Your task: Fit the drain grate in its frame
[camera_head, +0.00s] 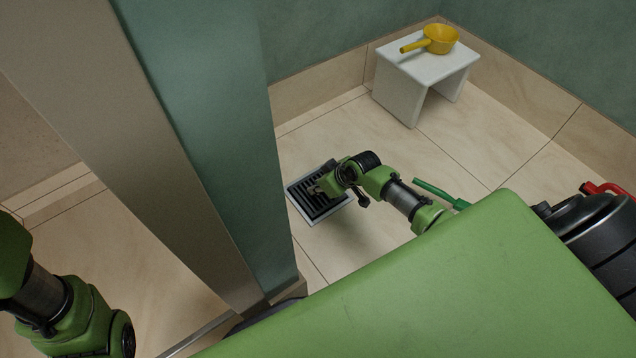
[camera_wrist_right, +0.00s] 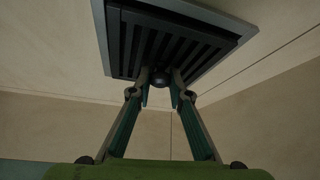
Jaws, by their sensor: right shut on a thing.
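The dark slotted drain grate (camera_head: 314,207) is at its pale metal frame (camera_head: 332,215) in the floor, left of the middle in the head view. My right gripper (camera_head: 318,187) is over the grate from the right. In the right wrist view, my right gripper (camera_wrist_right: 160,82) is shut on a small dark knob on the grate (camera_wrist_right: 165,45). The grey frame (camera_wrist_right: 101,38) shows around the grate there. I cannot tell whether the grate sits flush or slightly raised. My left arm shows at the lower left of the head view, but its gripper is out of sight.
A white stool (camera_head: 398,88) with a yellow dipper (camera_head: 440,40) stands in the back corner. A tall wall edge (camera_head: 215,130) stands close left of the frame. A green handle (camera_head: 440,194) and a black ribbed object (camera_head: 590,225) with a red handle are at right.

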